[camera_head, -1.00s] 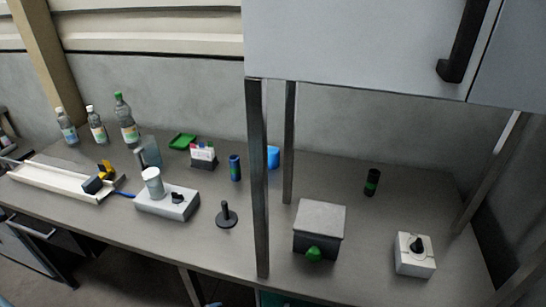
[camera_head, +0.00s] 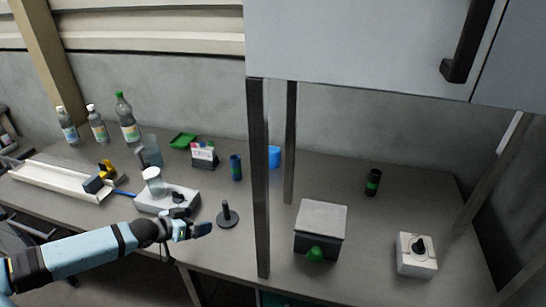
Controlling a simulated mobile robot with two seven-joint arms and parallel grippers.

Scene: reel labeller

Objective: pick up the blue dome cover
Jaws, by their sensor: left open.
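A blue rounded object (camera_head: 274,157), which looks like the blue dome cover, stands on the table near the back wall. The dark upright post hides its left part, so its full shape cannot be told. My left gripper (camera_head: 206,229) is open and empty at the table's front edge, with its arm coming in from the left. It is well in front of the blue object and to its left, close to the dark spindle stand (camera_head: 227,217). My right gripper is not in view.
A dark post (camera_head: 259,190) rises in front of the blue object. A blue can (camera_head: 235,168) and a marker holder (camera_head: 204,156) stand left of it. A white box with a jar (camera_head: 153,181) is behind my left arm. A grey box (camera_head: 320,220) with a green knob stands right.

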